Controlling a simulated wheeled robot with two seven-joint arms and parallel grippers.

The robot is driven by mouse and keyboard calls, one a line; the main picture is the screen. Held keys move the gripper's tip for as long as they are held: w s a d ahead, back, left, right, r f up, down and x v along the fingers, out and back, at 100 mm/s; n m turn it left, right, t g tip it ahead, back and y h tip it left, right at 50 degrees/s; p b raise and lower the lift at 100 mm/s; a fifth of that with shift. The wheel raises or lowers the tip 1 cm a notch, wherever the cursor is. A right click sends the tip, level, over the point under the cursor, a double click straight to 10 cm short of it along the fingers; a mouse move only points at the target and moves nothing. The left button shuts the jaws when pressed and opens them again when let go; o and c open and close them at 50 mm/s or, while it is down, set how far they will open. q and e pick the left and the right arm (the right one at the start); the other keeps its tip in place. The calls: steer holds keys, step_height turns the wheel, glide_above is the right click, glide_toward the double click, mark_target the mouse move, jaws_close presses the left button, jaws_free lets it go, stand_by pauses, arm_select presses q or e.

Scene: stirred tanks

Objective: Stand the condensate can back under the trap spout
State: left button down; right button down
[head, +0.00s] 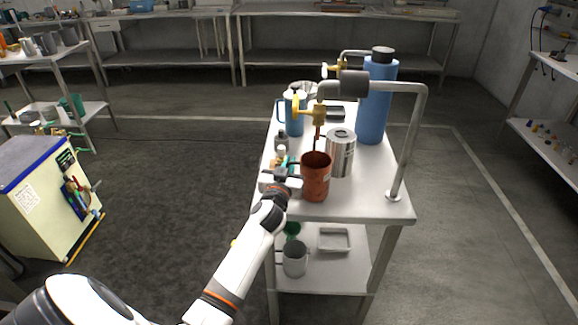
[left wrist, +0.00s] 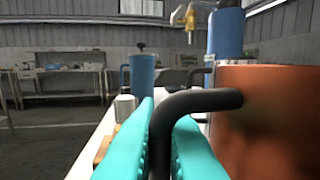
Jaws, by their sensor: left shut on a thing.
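The condensate can looks to be the copper-brown can (head: 316,179) with a black handle, upright at the front of the white cart top; I cannot tell whether its base touches the top. In the left wrist view the can (left wrist: 275,125) fills the right side. My left gripper (head: 290,174) is at its left side, the teal fingers (left wrist: 162,145) shut on the black handle (left wrist: 205,101). The trap spout (head: 317,138) is a thin copper tube hanging below a brass valve (head: 318,112). Its tip appears over the can's mouth; exact alignment is unclear. My right gripper is out of view.
A steel canister (head: 341,153) stands close behind the can's right side. A tall blue bottle (head: 377,98) and a blue jug (head: 294,112) stand farther back. A grey pipe (head: 413,135) arches over the cart's right side. Small items crowd the left edge.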

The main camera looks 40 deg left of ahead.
arm_select(q)
steer(key=shift+f, duration=0.1)
steer(key=c, duration=1.5)
jaws_free()
steer(key=shift+c, duration=0.2)
steer(key=shift+r, duration=0.2)
steer(key=v, duration=1.2)
steer(key=shift+b, duration=0.3)
steer(key=shift+f, duration=0.15)
